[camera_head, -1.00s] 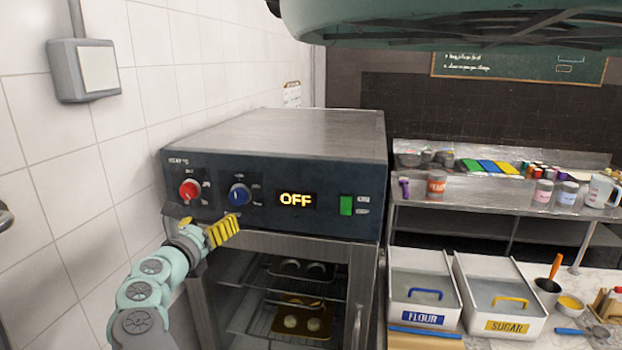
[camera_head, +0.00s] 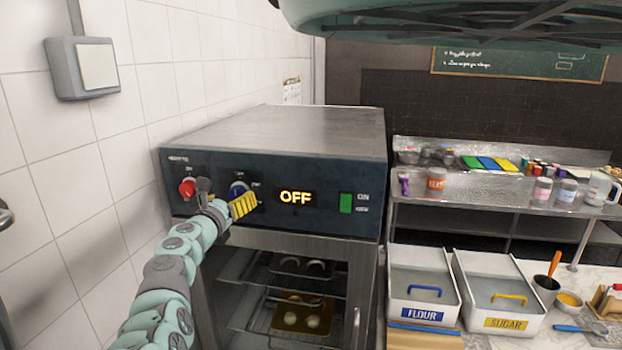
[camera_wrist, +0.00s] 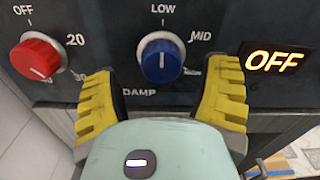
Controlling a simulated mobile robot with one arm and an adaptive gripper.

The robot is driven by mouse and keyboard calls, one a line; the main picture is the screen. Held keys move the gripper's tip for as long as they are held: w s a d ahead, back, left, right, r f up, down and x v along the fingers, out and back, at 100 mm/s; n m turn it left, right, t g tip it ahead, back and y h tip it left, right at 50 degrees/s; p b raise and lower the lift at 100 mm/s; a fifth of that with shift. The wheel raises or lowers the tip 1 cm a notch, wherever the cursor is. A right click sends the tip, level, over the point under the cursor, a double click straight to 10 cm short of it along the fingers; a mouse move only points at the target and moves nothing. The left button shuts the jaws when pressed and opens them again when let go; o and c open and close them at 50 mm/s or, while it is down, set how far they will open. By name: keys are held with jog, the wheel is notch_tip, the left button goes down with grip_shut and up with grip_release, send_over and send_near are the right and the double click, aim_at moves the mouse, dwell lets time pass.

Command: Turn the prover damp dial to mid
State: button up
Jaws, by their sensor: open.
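The prover (camera_head: 280,185) has a dark front panel with a blue damp dial (camera_head: 238,189), partly hidden by my gripper in the head view. In the wrist view the blue dial (camera_wrist: 162,60) has LOW above it, MID to its upper right and DAMP at its lower left. A short white mark on its face runs about upright; I cannot tell which end is the pointer. My gripper (camera_wrist: 160,90) is open, its yellow fingers to the left and right of the dial's lower side, with clear gaps. My gripper (camera_head: 228,208) is close to the panel in the head view.
A red dial (camera_wrist: 36,57) sits left of the blue one. A lit OFF display (camera_head: 296,198) and a green switch (camera_head: 346,204) are to the right. Below is the glass door showing trays. Flour (camera_head: 423,299) and sugar (camera_head: 500,303) bins stand on the counter.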

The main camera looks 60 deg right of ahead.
jog(key=shift+s+b+x, duration=0.25)
jog(key=shift+b+x, duration=0.4)
jog(key=shift+x, duration=0.5)
jog(key=shift+w+d, duration=0.15)
jog(key=shift+d, duration=0.25)
jog(key=shift+o, duration=0.3)
jog(key=shift+w+a, duration=0.1)
jog(key=c, duration=1.3)
